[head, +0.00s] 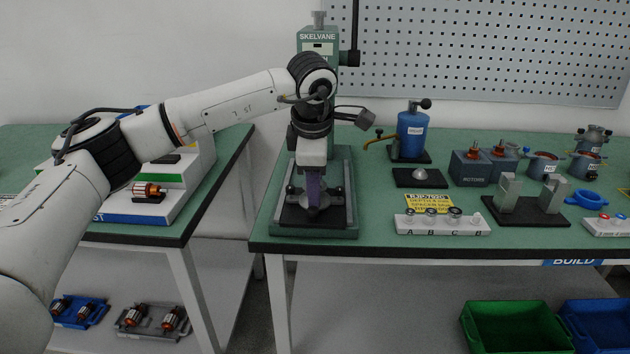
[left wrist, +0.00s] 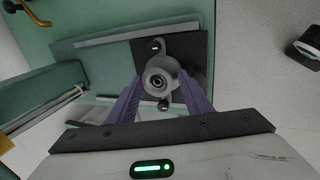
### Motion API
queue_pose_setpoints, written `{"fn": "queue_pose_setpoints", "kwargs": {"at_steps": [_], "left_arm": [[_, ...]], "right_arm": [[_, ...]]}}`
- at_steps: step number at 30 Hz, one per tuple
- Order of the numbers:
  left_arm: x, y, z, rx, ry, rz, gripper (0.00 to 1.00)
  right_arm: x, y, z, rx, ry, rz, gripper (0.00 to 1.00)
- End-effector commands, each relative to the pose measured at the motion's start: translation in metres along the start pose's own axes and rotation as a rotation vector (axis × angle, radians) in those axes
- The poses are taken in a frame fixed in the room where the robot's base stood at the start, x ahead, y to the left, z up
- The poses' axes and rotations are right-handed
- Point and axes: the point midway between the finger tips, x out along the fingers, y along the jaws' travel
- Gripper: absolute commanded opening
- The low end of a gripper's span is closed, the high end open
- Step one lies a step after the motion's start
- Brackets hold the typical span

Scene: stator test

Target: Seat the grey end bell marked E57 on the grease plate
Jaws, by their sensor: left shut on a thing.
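A grey round end bell (left wrist: 158,78) with two lugs and a central bore shows in the left wrist view. No E57 mark is readable on it. My left gripper (head: 313,200) has its purple fingers shut on its sides; it also shows in the left wrist view (left wrist: 160,95). It is at the green SKELVANE press (head: 318,42), over the dark square plate (left wrist: 200,48) on the press base. I cannot tell whether the bell touches that plate. A black plate (head: 401,183) with a grey dome lies in front of the blue grease pot (head: 412,132). My right gripper is out of view.
A dark fixture with two grey posts (head: 509,190) and several motor housings (head: 543,165) are farther right. Green (head: 515,328) and blue bins are below.

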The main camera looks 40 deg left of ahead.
Motion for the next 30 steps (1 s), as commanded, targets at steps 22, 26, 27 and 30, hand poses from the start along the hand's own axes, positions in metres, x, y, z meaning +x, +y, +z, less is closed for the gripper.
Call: {"fn": "queue_pose_setpoints", "kwargs": {"at_steps": [22,26,27,30], "left_arm": [[-0.035,0.013,0.000,-0.001,0.001,0.001,0.11],[-0.035,0.013,0.000,-0.001,0.000,0.002,0.11],[-0.035,0.013,0.000,-0.001,0.000,0.002,0.11],[-0.037,0.014,0.000,-0.001,0.000,0.002,0.11]], "right_arm": [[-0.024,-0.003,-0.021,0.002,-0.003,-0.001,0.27],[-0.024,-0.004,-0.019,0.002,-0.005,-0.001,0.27],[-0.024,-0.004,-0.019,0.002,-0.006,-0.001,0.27],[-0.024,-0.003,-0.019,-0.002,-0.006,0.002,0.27]]}}
